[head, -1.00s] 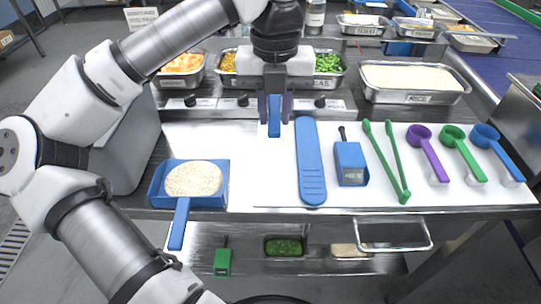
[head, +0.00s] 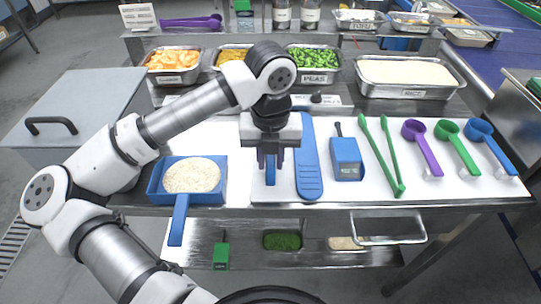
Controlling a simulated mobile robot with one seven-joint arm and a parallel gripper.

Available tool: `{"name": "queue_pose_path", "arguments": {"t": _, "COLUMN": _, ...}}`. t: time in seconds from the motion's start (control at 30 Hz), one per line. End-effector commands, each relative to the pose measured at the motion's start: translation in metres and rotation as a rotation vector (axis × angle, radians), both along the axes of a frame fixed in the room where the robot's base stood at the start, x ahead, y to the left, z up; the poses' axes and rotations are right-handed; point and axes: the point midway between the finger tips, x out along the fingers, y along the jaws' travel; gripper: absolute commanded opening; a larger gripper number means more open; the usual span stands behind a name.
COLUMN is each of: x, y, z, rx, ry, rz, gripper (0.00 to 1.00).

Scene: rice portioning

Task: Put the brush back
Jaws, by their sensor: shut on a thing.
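My gripper (head: 270,160) is shut on a blue piece, the brush (head: 270,175), above the left part of the white mat (head: 282,193). Only a short blue part of the brush shows between and below the fingers; the rest is hidden by my gripper. I cannot tell whether it touches the mat. Just right of it lies a long blue flat tool (head: 308,172) with a ribbed end.
Right on the mat are a blue thermometer (head: 346,158), green tongs (head: 384,160), and purple (head: 424,150), green (head: 462,145) and blue (head: 490,145) scoops. Behind stand steel pans of carrots, peas (head: 314,60) and rice (head: 409,76). A grey lidded box (head: 85,100) stands left.

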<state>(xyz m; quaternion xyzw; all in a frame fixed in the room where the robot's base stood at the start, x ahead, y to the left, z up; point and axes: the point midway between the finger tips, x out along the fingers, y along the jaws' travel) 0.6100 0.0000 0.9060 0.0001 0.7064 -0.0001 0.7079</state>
Motion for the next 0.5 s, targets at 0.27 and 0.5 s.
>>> {"name": "queue_pose_path", "arguments": {"t": 0.27, "x": 0.0002, "y": 0.0001, "z": -0.0027, "rx": 0.0, "ry": 0.0, "rz": 0.0, "gripper": 0.27}}
{"name": "queue_pose_path", "arguments": {"t": 0.5, "x": 0.0002, "y": 0.0, "z": -0.0023, "rx": 0.0, "ry": 0.0, "rz": 0.0, "gripper": 0.45}}
